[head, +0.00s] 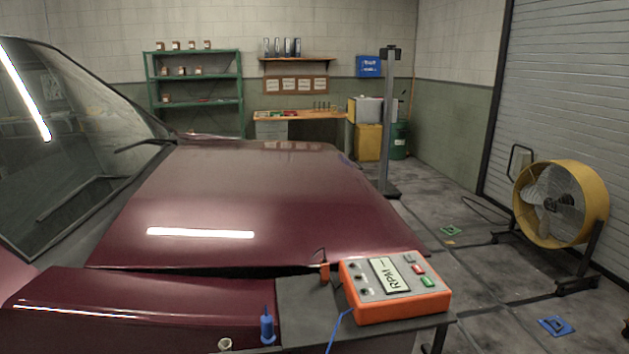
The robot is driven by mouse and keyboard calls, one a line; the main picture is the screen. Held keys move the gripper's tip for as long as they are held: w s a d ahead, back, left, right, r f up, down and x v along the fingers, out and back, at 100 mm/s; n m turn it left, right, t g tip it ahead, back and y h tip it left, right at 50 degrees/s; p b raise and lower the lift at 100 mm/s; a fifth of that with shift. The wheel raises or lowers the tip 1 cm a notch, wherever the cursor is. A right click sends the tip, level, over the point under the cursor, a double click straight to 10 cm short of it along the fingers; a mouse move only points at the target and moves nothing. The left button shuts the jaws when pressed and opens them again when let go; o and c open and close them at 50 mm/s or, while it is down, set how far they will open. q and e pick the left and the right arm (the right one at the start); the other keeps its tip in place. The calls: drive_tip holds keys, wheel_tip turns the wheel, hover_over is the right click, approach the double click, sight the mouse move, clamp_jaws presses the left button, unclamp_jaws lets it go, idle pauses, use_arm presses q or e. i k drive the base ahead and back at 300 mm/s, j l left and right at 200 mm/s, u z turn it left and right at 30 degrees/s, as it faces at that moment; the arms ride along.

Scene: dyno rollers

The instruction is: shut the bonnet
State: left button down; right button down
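The maroon bonnet (265,205) of the car lies low over the engine bay, in the middle of the head view. A dark gap shows between its near edge and the maroon wing (170,310), so I cannot tell whether it is latched. The gap looks wider towards the front right, behind the orange meter. The bonnet's front edge is partly hidden. Neither of my grippers shows in the head view.
An orange RPM meter (393,288) sits on a dark stand (300,305) beside the wing, with a blue plug (267,327) and an orange clip (324,272). A yellow fan (562,204) stands at the right. Open floor lies between the car and fan.

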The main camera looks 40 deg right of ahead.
sight(211, 203)
drive_tip(key=i+l+u, duration=0.15)
drive_tip(key=l+u, duration=0.2)
drive_tip(key=l, duration=0.65)
drive_tip(key=l+u, duration=0.4)
drive_tip(key=l, duration=0.6)
